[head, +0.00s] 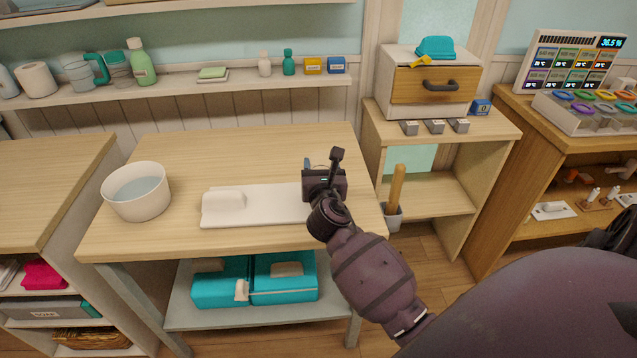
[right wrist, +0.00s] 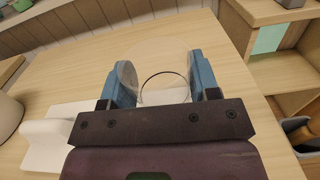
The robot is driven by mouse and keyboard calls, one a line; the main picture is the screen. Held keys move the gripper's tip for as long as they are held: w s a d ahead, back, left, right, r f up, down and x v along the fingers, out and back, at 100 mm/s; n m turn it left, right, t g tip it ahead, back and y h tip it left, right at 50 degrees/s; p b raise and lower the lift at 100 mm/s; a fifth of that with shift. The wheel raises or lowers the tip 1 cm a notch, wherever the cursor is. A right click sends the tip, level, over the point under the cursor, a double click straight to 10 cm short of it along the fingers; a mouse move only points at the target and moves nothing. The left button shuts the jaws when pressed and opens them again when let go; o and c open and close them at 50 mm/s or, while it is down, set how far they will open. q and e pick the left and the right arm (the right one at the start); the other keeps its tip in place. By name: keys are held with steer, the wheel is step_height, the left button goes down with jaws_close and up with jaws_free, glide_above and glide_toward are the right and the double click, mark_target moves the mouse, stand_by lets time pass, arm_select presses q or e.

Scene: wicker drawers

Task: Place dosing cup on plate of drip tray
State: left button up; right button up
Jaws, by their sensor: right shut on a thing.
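My right gripper (head: 316,170) is at the right end of the white drip tray (head: 265,204) on the wooden table. In the right wrist view its blue fingers (right wrist: 163,80) are shut on the clear dosing cup (right wrist: 163,58), one on each side. The cup's round rim and a dark inner ring show. In the head view the gripper hides the cup. The tray has a flat plate and a raised white block at its left end; part of it shows in the right wrist view (right wrist: 42,150). I cannot tell whether the cup touches the tray. My left gripper is not in view.
A white bowl of water (head: 138,193) stands left of the tray. The table's back is clear. A shelf with bottles (head: 141,64) runs behind. A side stand (head: 440,180) with a drawer box (head: 432,83) is at the right. Teal cases (head: 255,280) lie below.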

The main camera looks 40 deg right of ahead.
step_height(320, 180, down, 5)
steer(key=shift+r+b, duration=0.15)
steer(key=shift+b, duration=0.6)
steer(key=shift+r, duration=0.15)
steer(key=shift+f, duration=0.25)
steer(key=o, duration=0.9)
